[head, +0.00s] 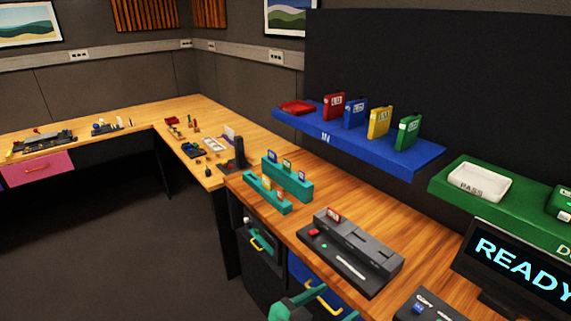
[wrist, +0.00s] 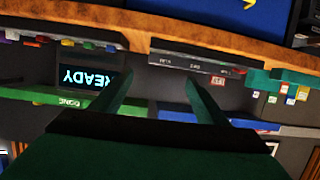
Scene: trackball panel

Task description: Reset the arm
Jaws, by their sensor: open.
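My gripper (wrist: 155,82) shows in the wrist view as two dark green fingers spread well apart, with nothing between them. That view is upside down, with the desk edge across its top. The fingers point toward the desk and the dark grey slotted device (wrist: 195,64), and I see no contact. A teal part of my arm shows at the bottom edge of the head view, in front of the desk and near a blue drawer with a yellow handle. The fingertips are not clear there.
The wooden desk (head: 290,212) holds a dark slotted device (head: 350,250), teal card racks (head: 287,178) and a READY screen (head: 515,260). A blue shelf (head: 400,150) with coloured cartridges and a green shelf (head: 480,210) with a white tray (head: 479,182) hang above. Open floor (head: 110,240) lies left.

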